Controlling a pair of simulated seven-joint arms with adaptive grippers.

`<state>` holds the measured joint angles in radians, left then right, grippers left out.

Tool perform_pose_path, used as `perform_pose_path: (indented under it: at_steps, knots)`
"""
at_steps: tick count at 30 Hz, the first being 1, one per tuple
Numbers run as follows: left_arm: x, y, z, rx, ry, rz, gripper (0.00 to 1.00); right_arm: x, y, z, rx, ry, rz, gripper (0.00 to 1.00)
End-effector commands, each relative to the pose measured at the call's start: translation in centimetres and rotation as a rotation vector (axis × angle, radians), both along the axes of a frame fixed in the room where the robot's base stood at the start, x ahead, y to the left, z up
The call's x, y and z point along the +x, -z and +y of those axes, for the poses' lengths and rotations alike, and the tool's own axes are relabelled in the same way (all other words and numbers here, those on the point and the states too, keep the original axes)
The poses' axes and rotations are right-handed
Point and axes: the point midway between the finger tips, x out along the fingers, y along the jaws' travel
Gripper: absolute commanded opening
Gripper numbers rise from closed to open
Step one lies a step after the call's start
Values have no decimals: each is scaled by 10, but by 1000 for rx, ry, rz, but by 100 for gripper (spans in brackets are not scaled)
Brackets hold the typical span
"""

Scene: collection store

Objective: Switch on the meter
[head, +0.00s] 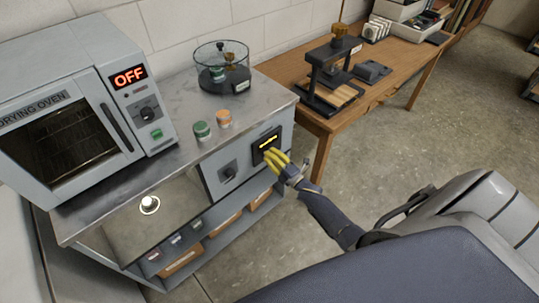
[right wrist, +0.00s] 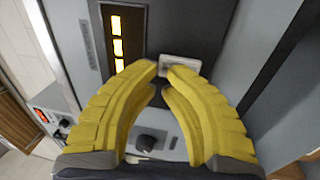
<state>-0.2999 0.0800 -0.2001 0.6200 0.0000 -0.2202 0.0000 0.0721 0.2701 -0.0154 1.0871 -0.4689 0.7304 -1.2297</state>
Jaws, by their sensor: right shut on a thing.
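The meter (head: 258,135) is a black panel on the front of the grey bench, with a lit yellow display. In the right wrist view the panel (right wrist: 175,25) carries a column of lit orange-yellow segments. A small white switch (right wrist: 178,61) sits beside that display. My right gripper (head: 274,157) has yellow fingers and is at the lower part of the panel. In the right wrist view its fingertips (right wrist: 167,71) are closed on the white switch, partly covering it. My left gripper is not in view.
A drying oven (head: 80,105) showing OFF stands on the bench top (head: 170,165). A grey control plate with a dark knob (head: 229,173) is left of the meter. Jars and a glass dish (head: 222,68) stand above. A wooden table (head: 290,70) with a press adjoins the bench.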

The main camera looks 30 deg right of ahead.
Motion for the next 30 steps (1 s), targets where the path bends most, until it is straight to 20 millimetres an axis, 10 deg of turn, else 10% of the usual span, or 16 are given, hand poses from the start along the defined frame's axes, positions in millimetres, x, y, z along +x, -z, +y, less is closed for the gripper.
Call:
perform_pose_path:
  at_steps: [18, 30]
  knots:
    - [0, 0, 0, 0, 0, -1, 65, -96, -7, -13, -1, -15, 5, 0]
    - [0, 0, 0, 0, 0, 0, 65, -124, -10, -20, -1, -14, 4, 0]
